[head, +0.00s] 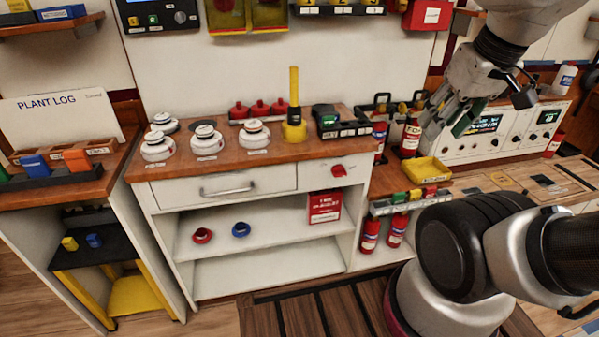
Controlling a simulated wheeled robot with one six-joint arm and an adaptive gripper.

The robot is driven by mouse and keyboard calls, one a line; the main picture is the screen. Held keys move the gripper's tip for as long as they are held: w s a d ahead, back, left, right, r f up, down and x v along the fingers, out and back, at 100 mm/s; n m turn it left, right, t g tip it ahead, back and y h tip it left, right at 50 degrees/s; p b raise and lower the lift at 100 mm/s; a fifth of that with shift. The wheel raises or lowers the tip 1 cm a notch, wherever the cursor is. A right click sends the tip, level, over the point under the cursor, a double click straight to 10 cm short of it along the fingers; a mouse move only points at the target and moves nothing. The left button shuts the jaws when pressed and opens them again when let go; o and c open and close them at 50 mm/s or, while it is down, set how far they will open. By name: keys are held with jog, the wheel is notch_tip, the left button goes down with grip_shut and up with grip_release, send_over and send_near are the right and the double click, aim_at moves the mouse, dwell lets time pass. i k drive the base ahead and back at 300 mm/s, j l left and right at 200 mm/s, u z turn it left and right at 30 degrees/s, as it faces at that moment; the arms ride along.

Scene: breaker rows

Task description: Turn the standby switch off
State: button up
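No switch has a readable "standby" label in the head view, so I cannot tell which one it is. A red rotary handle (339,171) sits on the front of the white cabinet. A row of green, yellow and red switches (412,197) stands on a strip at the right below the counter. A white panel with knobs and small screens (500,132) is at the right. My gripper (447,118) hangs in front of the panel's left end, above the yellow tray and beside a red extinguisher.
A yellow tray (428,171) and red extinguishers (411,138) are close below and left of my gripper. White round detectors (207,141) and a yellow upright tool (294,112) stand on the wooden counter (225,165). Wooden floor (215,322) shows in front.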

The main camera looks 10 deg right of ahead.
aim_at(338, 170)
jog(key=k+j+z, duration=0.1)
jog(key=j+z, duration=0.3)
jog(key=k+j+z, duration=0.1)
jog(key=z, duration=0.25)
jog(key=k+j+z, duration=0.2)
jog(key=z, duration=0.2)
